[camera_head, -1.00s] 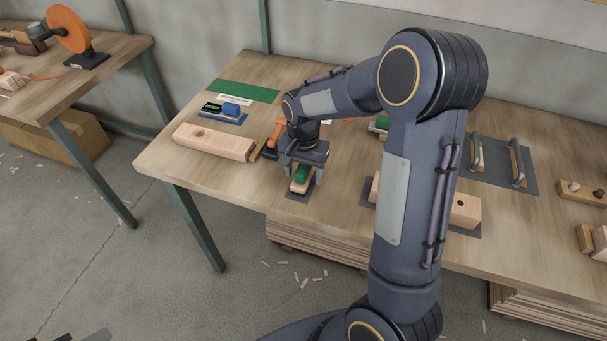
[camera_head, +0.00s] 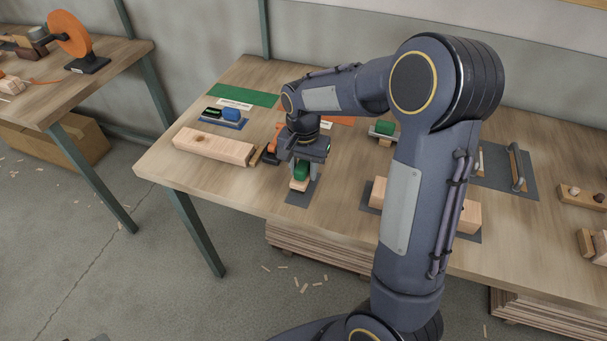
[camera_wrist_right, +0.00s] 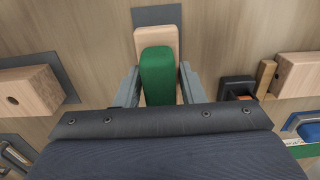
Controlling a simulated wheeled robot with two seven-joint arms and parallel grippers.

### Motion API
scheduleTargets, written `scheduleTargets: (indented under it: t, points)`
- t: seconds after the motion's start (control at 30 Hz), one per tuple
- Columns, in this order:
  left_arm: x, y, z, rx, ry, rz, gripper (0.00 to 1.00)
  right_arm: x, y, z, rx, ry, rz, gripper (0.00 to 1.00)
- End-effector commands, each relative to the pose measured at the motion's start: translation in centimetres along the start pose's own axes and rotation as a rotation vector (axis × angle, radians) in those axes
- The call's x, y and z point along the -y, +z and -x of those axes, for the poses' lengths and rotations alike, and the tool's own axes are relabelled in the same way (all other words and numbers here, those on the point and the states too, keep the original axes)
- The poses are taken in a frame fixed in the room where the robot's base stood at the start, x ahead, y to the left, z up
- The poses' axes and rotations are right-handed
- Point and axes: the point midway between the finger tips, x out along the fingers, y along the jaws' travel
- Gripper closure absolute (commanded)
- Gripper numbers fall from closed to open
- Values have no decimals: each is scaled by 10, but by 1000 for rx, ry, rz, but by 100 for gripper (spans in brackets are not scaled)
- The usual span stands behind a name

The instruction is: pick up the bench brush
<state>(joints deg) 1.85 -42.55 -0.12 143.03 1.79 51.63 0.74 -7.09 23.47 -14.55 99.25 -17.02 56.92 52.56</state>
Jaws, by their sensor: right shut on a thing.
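The bench brush (camera_head: 299,184) has a green block on top of a pale wooden base. My right gripper (camera_head: 303,174) comes down over it from above, with one finger on each side, and is shut on it. In the right wrist view the brush (camera_wrist_right: 158,72) lies between the two fingers, and its wooden end sticks out past the green part. A dark grey mat (camera_head: 296,198) lies beneath it. I cannot tell whether the brush is clear of the mat. My left gripper is not in view.
A long wooden block (camera_head: 213,146) and an orange-and-black tool (camera_head: 272,157) lie close to the left of my gripper. A drilled wooden block (camera_head: 378,190) lies to the right, partly behind my arm. The table's front edge is near.

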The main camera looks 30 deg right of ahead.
Motion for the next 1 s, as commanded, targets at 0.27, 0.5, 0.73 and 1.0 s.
scheduleTargets:
  t: [0.27,0.5,0.73,1.0]
  points:
    - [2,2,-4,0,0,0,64,-36,38,64,-4,-9,2,89]
    - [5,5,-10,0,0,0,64,-75,79,86,-2,-5,1,89]
    - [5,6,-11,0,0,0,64,-94,98,98,-1,-2,1,89]
    - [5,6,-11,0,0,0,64,-97,102,100,-1,0,0,89]
